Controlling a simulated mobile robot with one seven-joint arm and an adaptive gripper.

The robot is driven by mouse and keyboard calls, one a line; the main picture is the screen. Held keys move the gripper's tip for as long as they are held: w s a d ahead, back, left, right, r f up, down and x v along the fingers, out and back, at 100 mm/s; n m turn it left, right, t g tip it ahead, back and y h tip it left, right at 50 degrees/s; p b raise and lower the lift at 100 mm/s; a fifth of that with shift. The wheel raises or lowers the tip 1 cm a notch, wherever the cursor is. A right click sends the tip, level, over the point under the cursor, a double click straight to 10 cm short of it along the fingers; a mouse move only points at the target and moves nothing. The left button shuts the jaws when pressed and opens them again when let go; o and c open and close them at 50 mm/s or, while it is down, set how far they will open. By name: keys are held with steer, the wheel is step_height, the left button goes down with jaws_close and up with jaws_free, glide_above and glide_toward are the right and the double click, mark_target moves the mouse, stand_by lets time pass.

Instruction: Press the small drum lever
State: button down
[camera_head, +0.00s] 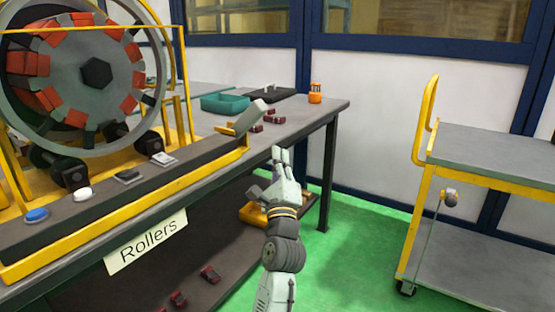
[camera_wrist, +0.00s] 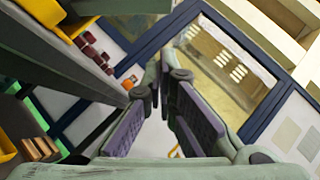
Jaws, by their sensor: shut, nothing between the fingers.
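A grey lever (camera_head: 250,118) slants up from the right end of the dark control bar (camera_head: 110,195) in front of the large drum (camera_head: 85,72); I take it for the small drum lever, though no label on it can be read. My gripper (camera_head: 280,153) points upward to the right of the lever, beyond the bench edge. It is apart from the lever and empty. In the wrist view my gripper's fingers (camera_wrist: 159,80) come together at their tips. I cannot make out the lever in the wrist view.
The bar carries a blue button (camera_head: 36,215), a white button (camera_head: 82,194) and two flat switches. A teal tray (camera_head: 225,103), dark red parts and an orange holder (camera_head: 315,95) are on the bench. A yellow-framed cart (camera_head: 490,155) stands right, with open green floor between.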

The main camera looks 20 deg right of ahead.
steer(key=w+r+p, duration=0.2)
steer(key=w+r, duration=0.4)
steer(key=w, duration=0.1)
steer(key=shift+w, duration=0.15)
steer(key=shift+d, duration=0.15)
